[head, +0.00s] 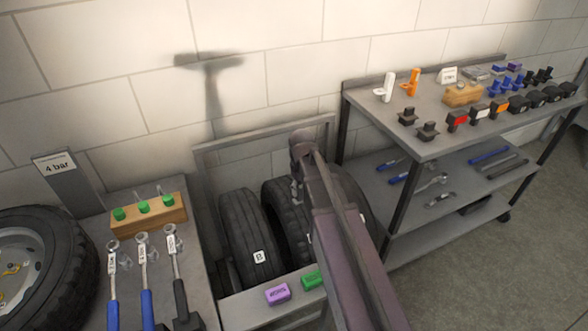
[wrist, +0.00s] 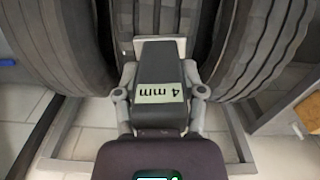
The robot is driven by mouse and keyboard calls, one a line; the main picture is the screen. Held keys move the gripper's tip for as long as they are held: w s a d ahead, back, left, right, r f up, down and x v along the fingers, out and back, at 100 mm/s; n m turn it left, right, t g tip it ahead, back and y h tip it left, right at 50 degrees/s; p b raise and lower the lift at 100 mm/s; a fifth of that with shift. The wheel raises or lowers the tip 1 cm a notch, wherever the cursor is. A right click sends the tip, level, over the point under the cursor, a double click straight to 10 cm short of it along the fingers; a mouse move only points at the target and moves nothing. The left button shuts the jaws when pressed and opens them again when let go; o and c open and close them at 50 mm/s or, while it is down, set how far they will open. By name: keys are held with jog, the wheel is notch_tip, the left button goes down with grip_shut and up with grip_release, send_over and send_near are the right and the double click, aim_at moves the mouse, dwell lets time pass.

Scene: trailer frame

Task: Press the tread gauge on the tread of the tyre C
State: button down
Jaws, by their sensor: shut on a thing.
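In the wrist view my gripper (wrist: 160,90) is shut on the tread gauge (wrist: 160,70), a dark block with a pale label reading "4 mm". The gauge's light end plate (wrist: 146,44) is at the tread of the middle tyre (wrist: 146,15); I cannot tell whether it touches. In the head view my arm hides the gauge, the fingers and part of the tyres. The tyre marked B (head: 248,242) stands in the rack, with another tyre (head: 284,208) to its right, partly behind my arm. No C label can be read.
The rack's front rail (head: 240,301) carries a purple block (head: 278,293) and a green block (head: 311,279). A bench with torque wrenches (head: 144,275) stands at left, beside a wheel (head: 60,265). A shelf cart (head: 440,136) with small tools stands at right. Floor is clear at lower right.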

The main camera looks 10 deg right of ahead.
jog(key=shift+w, duration=0.1)
jog(key=w+r+m+p, duration=0.2)
jog(key=w, duration=0.5)
jog(key=shift+a, duration=0.45)
jog(key=shift+f+b, duration=2.8)
jog(key=shift+f+b, duration=0.55)
jog(key=shift+s, duration=0.2)
dwell(0.8)
jog(key=shift+r, duration=0.15)
jog(key=shift+w+r+p, duration=0.1)
jog(key=shift+r+p, duration=2.75)
jog(key=shift+p, duration=0.2)
